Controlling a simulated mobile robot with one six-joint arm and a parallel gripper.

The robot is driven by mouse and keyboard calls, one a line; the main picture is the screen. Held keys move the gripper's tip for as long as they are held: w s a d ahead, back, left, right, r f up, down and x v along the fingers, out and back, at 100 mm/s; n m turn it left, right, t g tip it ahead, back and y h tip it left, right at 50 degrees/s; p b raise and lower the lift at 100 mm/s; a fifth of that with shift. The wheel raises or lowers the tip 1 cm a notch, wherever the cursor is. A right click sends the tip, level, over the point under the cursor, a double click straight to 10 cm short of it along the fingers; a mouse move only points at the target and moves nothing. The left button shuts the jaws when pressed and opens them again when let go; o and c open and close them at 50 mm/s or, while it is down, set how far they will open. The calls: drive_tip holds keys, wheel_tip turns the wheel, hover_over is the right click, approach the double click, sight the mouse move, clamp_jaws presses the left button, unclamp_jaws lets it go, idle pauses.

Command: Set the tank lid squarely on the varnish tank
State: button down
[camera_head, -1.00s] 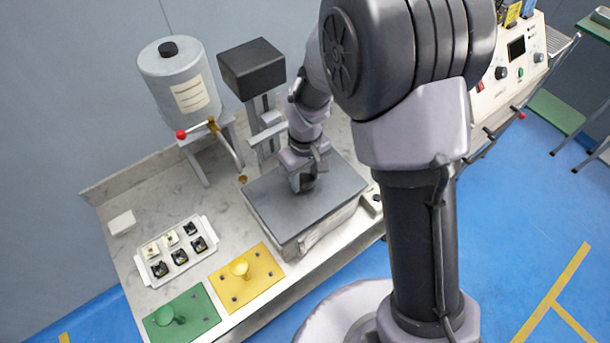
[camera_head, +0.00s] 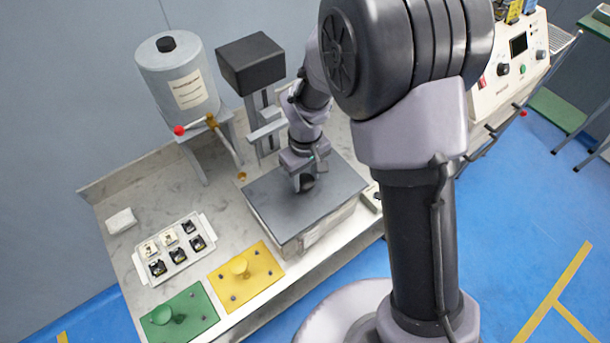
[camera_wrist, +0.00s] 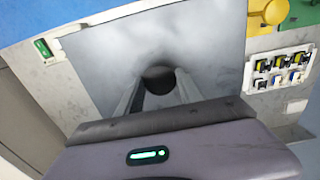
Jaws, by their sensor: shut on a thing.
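The tank lid (camera_head: 274,209) is a flat dark grey plate lying over the top of the pale varnish tank (camera_head: 322,232) on the marble bench. In the head view its edges look roughly in line with the tank walls, with no clear gap. My gripper (camera_head: 305,184) is above the middle of the lid, shut on its dark round knob. In the wrist view the knob (camera_wrist: 158,78) sits between my two fingers (camera_wrist: 155,92), and the lid (camera_wrist: 205,40) fills the middle. The tank's far rim is hidden by the lid.
A grey hopper (camera_head: 180,80) with a red-ended lever and a dark-headed stand (camera_head: 251,66) are behind the lid. A yellow plate (camera_head: 246,277), a green plate (camera_head: 180,317) and a tray of small parts (camera_head: 174,249) lie left. Bare bench lies between.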

drive_tip(key=shift+f, duration=0.15)
drive_tip(key=c, duration=0.7)
unclamp_jaws()
wheel_tip(320, 180, up, 18)
drive_tip(key=p, duration=0.4)
drive_tip(key=shift+f+p, duration=0.2)
drive_tip(key=shift+p, duration=0.2)
drive_tip(key=s+d+m+t+b, duration=0.2)
drive_tip(key=s+d+m+b, duration=0.1)
drive_tip(key=s+b, duration=0.1)
drive_tip(key=s+d+f+m+t+y+b, duration=0.1)
drive_tip(key=s+d+m+t+b, duration=0.1)
drive_tip(key=s+m+b, duration=0.2)
drive_tip(key=s+d+m+t+y+b, duration=0.1)
drive_tip(key=s+d+m+b, duration=0.2)
drive_tip(key=s+b, duration=0.3)
drive_tip(key=shift+s+d+f+m+t, duration=0.2)
drive_tip(key=shift+s+m, duration=0.1)
drive_tip(key=shift+s, duration=0.55)
drive_tip(key=shift+s+d+f+m+t, duration=0.1)
drive_tip(key=shift+s+f+m+t, duration=0.15)
drive_tip(key=shift+s, duration=0.6)
